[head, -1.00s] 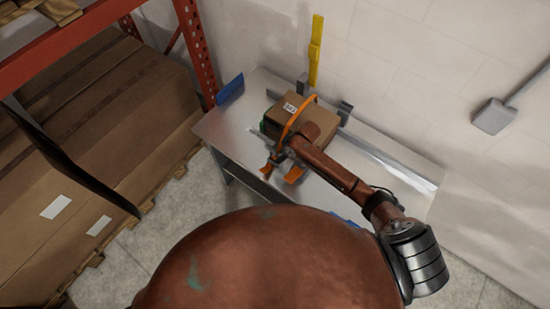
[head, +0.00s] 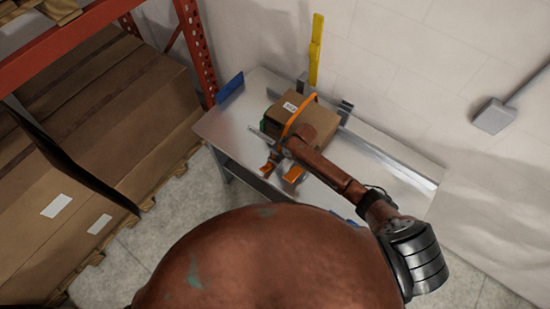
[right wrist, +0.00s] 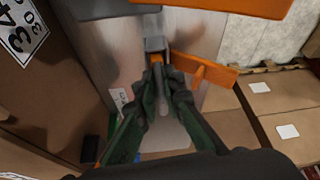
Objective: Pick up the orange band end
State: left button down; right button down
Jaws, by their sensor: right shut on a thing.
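A brown cardboard box (head: 318,117) with a white label sits on the metal table, and an orange band (head: 294,116) arches over it. My right gripper (right wrist: 162,77) has dark green and black fingers, closed together at a small orange piece (right wrist: 156,58), which looks like the band end, just below a grey block (right wrist: 153,44). In the head view my right arm reaches in from the right, and its wrist hides most of the gripper and the band's near part. My left gripper is not in view.
Orange paddle-like parts (head: 293,174) stick out at the table's front edge; one also shows in the right wrist view (right wrist: 205,70). A yellow post (head: 315,50) and a metal rail (head: 388,160) stand behind.

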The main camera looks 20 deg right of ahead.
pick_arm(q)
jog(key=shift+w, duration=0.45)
